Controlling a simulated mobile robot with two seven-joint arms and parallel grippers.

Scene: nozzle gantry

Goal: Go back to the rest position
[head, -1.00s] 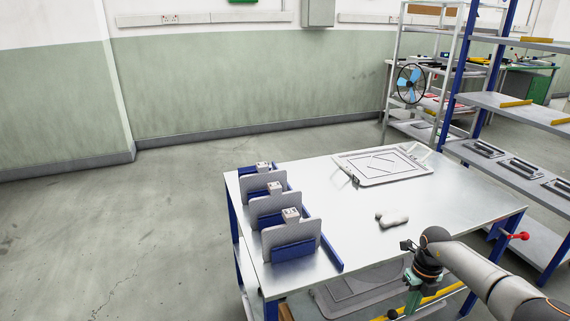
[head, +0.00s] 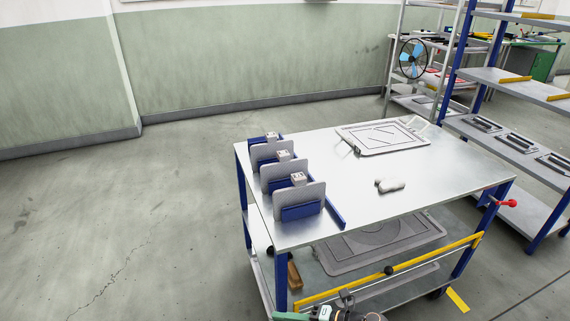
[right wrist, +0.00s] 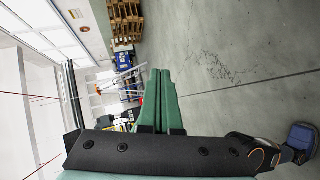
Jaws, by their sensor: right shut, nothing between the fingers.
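My right gripper (head: 290,316) shows at the bottom edge of the head view, in front of the near side of the metal table; only a green part and some of the dark wrist are in frame. In the right wrist view its two green fingers (right wrist: 159,72) lie together, shut with nothing between them, and grey floor lies beyond them. My left gripper is in neither view.
Shelves (head: 510,80) stand at right. The floor at left is clear.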

